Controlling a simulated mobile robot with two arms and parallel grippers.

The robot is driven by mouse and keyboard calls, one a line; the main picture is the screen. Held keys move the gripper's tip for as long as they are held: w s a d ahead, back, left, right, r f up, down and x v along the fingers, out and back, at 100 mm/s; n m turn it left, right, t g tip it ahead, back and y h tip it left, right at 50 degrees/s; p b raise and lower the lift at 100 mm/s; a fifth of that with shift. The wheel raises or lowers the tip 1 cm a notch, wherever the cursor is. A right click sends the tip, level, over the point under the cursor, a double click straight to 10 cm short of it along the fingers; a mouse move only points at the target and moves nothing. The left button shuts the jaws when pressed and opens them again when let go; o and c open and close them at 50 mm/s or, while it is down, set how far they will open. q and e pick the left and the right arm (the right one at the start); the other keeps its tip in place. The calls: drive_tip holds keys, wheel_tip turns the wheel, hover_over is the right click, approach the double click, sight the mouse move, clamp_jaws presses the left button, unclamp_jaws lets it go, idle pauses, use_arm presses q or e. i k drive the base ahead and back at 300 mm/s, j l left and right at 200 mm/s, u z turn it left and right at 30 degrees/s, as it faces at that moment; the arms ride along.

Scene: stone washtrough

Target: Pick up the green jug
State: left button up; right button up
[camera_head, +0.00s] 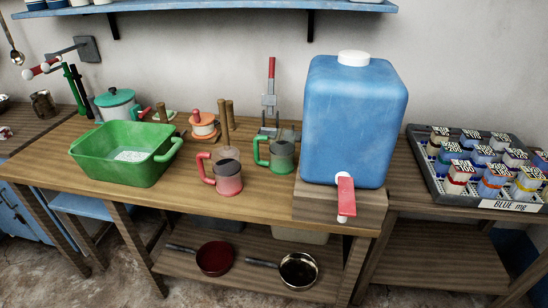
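The green jug (282,153) stands upright on the wooden worktop, left of the big blue water container. It has a green handle on its left side and a see-through body with something dark inside. A similar jug with a red handle (227,176) stands just in front and to its left. Neither of my grippers shows in the head view.
A blue water container (352,115) with a red tap stands on a wooden block close to the jug's right. A green basin (118,165) is at left. Behind are wooden sticks (226,117) and a grey stand (269,102). The worktop's front edge is clear.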

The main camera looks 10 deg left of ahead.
sight(274, 152)
drive_tip(key=i+l+u, duration=0.1)
drive_tip(key=l, duration=0.25)
drive_tip(key=i+l+u, duration=0.2)
drive_tip(key=u, duration=0.2)
drive_tip(key=i+l+u, duration=0.15)
drive_tip(key=l+u, duration=0.25)
